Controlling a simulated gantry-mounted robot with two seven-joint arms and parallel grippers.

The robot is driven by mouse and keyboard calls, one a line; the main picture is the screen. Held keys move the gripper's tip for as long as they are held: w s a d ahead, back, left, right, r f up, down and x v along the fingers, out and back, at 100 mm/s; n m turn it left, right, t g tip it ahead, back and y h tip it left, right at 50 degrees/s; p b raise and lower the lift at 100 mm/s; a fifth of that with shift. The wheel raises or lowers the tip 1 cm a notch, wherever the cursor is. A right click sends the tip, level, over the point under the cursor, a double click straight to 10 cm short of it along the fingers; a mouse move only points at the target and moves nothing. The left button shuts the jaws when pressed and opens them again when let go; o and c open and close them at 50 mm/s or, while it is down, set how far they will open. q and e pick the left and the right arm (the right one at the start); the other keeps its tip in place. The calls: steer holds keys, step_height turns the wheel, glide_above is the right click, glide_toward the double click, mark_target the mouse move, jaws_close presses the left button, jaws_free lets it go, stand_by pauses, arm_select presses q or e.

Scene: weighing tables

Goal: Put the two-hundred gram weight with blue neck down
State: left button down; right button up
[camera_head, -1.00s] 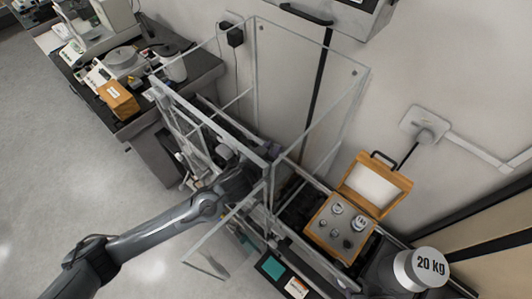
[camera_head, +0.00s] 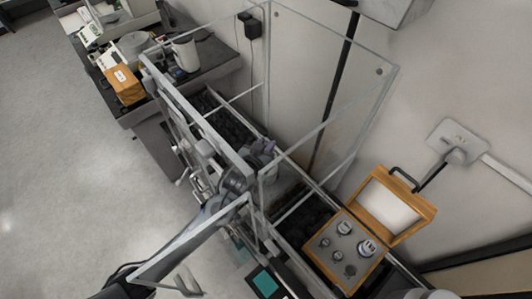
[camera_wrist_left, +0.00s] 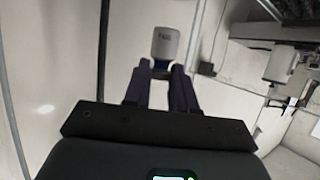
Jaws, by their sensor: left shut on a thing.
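My left gripper (camera_head: 262,148) is inside the clear-walled enclosure (camera_head: 204,118) in the head view. In the left wrist view, the two dark fingers of this gripper (camera_wrist_left: 162,88) are shut on a grey weight with a blue neck (camera_wrist_left: 165,43). The neck sits between the fingertips and the wide grey body points away from the gripper. Its marking is too blurred to read. In the head view I cannot make out the weight clearly among the fingers and frame. What lies below the weight is hidden. My right gripper is not in view.
An open wooden box (camera_head: 318,251) with several metal weights stands right of the enclosure, its lid (camera_head: 398,206) tilted back. The enclosure's clear walls and metal frame surround the left gripper closely. A side table (camera_head: 209,66) with a smaller wooden box (camera_head: 124,86) is at upper left.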

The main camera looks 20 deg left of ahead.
arm_select(q)
steer(key=shift+f+b, duration=0.3)
steer(key=shift+f, duration=1.6)
steer(key=c, duration=0.9)
jaws_free()
steer(key=shift+f, duration=0.15)
steer(key=shift+s+r, duration=0.3)
steer(key=shift+p+v, duration=0.45)
steer(key=shift+v, duration=1.95)
